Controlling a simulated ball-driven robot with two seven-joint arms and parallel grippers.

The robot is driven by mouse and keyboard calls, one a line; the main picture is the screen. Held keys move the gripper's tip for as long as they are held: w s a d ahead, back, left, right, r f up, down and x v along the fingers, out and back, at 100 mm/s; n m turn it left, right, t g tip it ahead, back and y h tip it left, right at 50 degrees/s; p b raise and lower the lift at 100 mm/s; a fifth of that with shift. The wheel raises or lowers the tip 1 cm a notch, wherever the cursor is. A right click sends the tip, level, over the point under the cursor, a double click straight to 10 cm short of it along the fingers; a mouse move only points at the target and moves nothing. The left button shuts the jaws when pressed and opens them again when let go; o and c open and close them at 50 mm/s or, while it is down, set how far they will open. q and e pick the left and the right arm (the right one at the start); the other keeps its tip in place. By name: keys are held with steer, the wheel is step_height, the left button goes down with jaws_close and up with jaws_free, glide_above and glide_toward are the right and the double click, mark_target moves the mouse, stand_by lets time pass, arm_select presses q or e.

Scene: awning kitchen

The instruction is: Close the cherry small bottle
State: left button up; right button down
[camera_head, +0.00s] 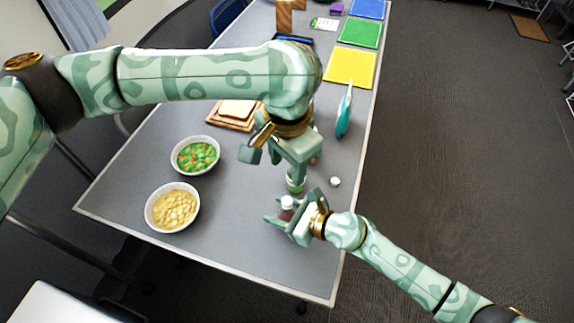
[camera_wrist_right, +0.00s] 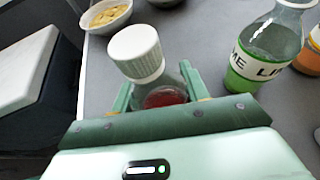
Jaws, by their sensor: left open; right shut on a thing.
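The cherry small bottle (camera_head: 285,214) is clear with red contents and stands near the table's front right. My right gripper (camera_head: 287,208) is shut around its body. In the right wrist view the red contents (camera_wrist_right: 165,97) show between the fingers, and a ribbed white cap (camera_wrist_right: 136,50) sits over the bottle's neck. I cannot tell whether the cap is fully tight. My left gripper (camera_head: 277,160) is open and empty, above and behind the bottle, pointing down. It is apart from the cap.
A green lime bottle (camera_wrist_right: 265,45) stands close behind, with an orange bottle (camera_wrist_right: 312,52) beside it. A loose white cap (camera_head: 334,181) lies to the right. Bowls of vegetables (camera_head: 195,156) and yellow food (camera_head: 172,208) stand left. A teal object (camera_head: 344,115) stands farther back.

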steer(key=c, duration=0.7)
jaws_free()
steer(key=shift+o, duration=0.2)
steer(key=p+v, duration=0.1)
steer(key=v, duration=0.6)
steer(key=shift+r+p, duration=0.1)
steer(key=shift+p, duration=0.25)
steer(key=v, duration=0.9)
steer(key=shift+s, duration=0.2)
